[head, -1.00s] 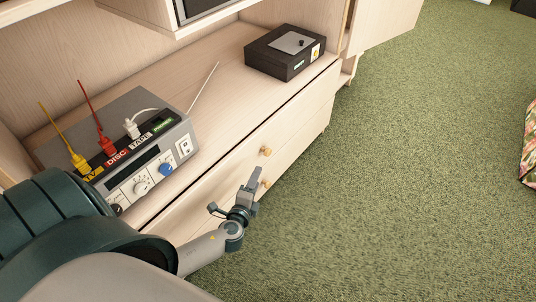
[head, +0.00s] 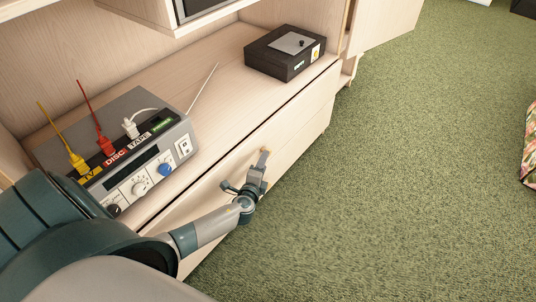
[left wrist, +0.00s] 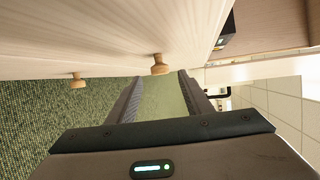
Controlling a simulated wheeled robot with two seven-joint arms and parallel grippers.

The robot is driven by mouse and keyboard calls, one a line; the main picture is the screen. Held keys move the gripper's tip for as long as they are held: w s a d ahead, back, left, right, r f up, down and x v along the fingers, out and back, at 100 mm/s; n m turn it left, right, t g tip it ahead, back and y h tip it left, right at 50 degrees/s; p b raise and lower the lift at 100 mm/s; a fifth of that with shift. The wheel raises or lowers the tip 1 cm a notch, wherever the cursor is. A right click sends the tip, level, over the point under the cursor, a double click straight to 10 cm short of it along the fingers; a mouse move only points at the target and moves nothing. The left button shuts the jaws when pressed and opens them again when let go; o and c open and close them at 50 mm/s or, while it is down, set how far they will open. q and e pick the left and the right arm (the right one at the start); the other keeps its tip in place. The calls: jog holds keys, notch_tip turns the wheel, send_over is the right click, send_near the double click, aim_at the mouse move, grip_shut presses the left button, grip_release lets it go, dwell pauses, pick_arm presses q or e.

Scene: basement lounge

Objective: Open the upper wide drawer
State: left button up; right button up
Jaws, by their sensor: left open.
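The upper wide drawer (head: 285,121) is a pale wood front under the cabinet top and looks shut. Its round wooden knob (head: 264,150) shows at the tip of my left gripper (head: 263,160). In the left wrist view the upper knob (left wrist: 160,64) lies just beyond and between the tips of my left gripper (left wrist: 161,77). The jaws are apart with nothing held; I cannot tell whether they touch the knob. The lower drawer's knob (left wrist: 77,79) stands to the left in that view and is hidden in the head view. My right gripper is not in view.
A grey switch box (head: 130,165) with yellow, red and white plugs stands on the cabinet top (head: 225,110). A black box (head: 283,55) sits further back. An open cabinet door (head: 385,20) is at the far end.

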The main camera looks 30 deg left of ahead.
pick_arm(q)
jog(key=b+x, duration=0.1)
jog(key=x, duration=0.4)
jog(key=shift+w+f, duration=0.15)
jog(key=shift+w, duration=0.15)
jog(key=shift+w+a+f, duration=0.1)
jog(key=shift+w+a, duration=0.15)
jog(key=shift+w, duration=0.45)
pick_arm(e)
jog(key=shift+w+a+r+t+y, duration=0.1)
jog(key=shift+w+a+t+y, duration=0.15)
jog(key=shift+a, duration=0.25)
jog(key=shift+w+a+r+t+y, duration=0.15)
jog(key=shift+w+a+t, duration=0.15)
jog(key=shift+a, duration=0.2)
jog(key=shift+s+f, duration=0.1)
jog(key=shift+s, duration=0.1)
pick_arm(q)
grip_shut()
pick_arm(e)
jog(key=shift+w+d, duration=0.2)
